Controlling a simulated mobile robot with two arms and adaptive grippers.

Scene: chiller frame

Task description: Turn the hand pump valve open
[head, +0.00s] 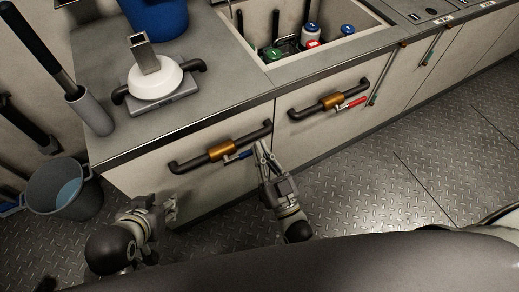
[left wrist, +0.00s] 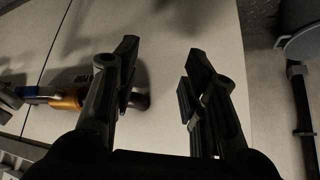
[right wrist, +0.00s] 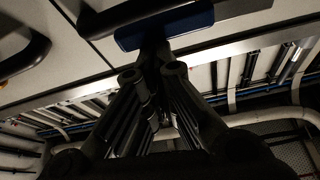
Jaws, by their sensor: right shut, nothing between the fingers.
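A brass valve (head: 221,149) with a blue lever (head: 239,156) sits on a black bent pipe on the cabinet front. The lever points right, roughly along the pipe. A second brass valve (head: 332,101) with a red lever (head: 351,103) is further right. In the right wrist view the blue lever (right wrist: 165,27) lies just beyond the fingertips. My left gripper (left wrist: 162,70) is open and empty, left of the brass valve in the head view.
A grey cylinder with a black handle (head: 90,110) stands at the counter's left end, near a white round fitting (head: 155,80) and a blue container (head: 155,15). A sink (head: 262,55) holds several items. A grey bucket (head: 65,192) stands on the floor at left.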

